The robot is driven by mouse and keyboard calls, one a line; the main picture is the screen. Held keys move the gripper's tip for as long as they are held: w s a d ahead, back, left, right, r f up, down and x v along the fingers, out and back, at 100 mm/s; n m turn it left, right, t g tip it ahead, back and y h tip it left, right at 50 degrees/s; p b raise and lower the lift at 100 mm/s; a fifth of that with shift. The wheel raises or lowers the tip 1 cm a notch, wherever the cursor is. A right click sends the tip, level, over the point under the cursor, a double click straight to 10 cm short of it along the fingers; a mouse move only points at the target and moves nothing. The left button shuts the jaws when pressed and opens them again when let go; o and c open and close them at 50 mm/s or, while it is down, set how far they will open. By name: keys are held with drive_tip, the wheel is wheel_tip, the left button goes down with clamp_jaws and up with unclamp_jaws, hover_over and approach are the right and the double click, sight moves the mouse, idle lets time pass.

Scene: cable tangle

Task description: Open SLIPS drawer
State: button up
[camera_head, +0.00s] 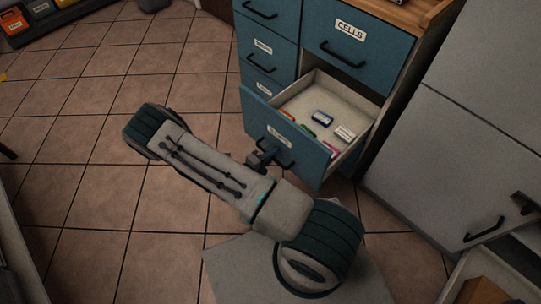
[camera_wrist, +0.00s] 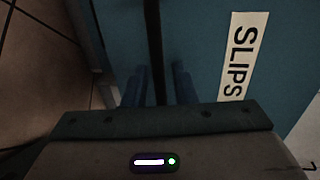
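The SLIPS drawer (camera_head: 315,163) is a blue-fronted drawer low in the cabinet, and it stands pulled well out. Its label (camera_wrist: 240,55) reads SLIPS in the wrist view; in the head view the label is too small to read clearly. My gripper (camera_head: 262,158) is at the drawer's front, by the left part of its black handle (camera_head: 283,158). In the wrist view, the two fingers of my gripper (camera_wrist: 160,85) stand close on either side of the dark handle bar (camera_wrist: 153,40), shut on it. The fingertips' contact is dim.
Inside the drawer lie a blue item (camera_head: 323,118) and coloured tabs. The CELLS drawer (camera_head: 357,45) above is closed. A grey cabinet (camera_head: 455,120) stands close on the right, with an open compartment at lower right. Tiled floor (camera_head: 95,190) at left is clear.

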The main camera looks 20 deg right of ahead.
drive_tip(key=p+v, duration=0.1)
drive_tip(key=v, duration=1.2)
drive_tip(key=shift+s+a+p, duration=0.15)
drive_tip(key=shift+a+p, duration=0.25)
drive_tip(key=s+d+r+m+g+y+p, duration=0.1)
drive_tip(key=r+m+g+y+p, duration=0.15)
drive_tip(key=r+m, duration=0.65)
drive_tip(key=d+r+m+g+y+p, duration=0.1)
drive_tip(key=d+r+m+g+p, duration=0.25)
drive_tip(key=r, duration=0.85)
drive_tip(key=s+r+m+g+y+p, duration=0.15)
drive_tip(key=r+m+p, duration=0.25)
drive_tip(key=r+m, duration=0.6)
drive_tip(key=s+r+m+t+y+p, duration=0.2)
drive_tip(key=s+r+m+y+p, duration=0.1)
drive_tip(key=r+m, duration=0.6)
drive_tip(key=s+d+r+m+t+y+p, duration=0.1)
drive_tip(key=s+r+m+y+p, duration=0.3)
drive_tip(key=r+m, duration=0.5)
wheel_tip(320, 180, up, 9)
drive_tip(key=t+y+p, duration=0.1)
drive_tip(key=y+p, duration=0.1)
drive_tip(key=p, duration=0.1)
drive_tip(key=shift+s+d, duration=0.15)
drive_tip(key=shift+s, duration=0.15)
drive_tip(key=shift+r, duration=0.15)
